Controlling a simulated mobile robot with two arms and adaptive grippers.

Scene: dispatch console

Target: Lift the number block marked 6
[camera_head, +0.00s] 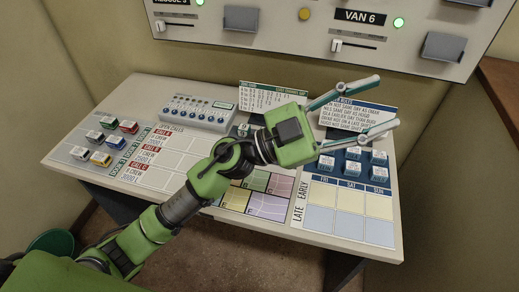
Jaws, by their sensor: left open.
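My left gripper (387,102) is open and empty, pointing right above the far right part of the console desk. Another dark block (243,130) shows partly behind my left gripper's body. Several coloured blocks (101,158) stand at the desk's left end. The markings on the blocks are too small to read, so I cannot tell which one carries the 6. My gripper and arm hide the middle of the desk. My right gripper is out of view.
A back panel (283,34) with sliders, lamps and a "VAN 6" label rises behind the desk. A rule card (356,112) stands beneath my fingers. A switch box (197,107) is at the back left. The Late/Early grid (335,222) at front right is clear.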

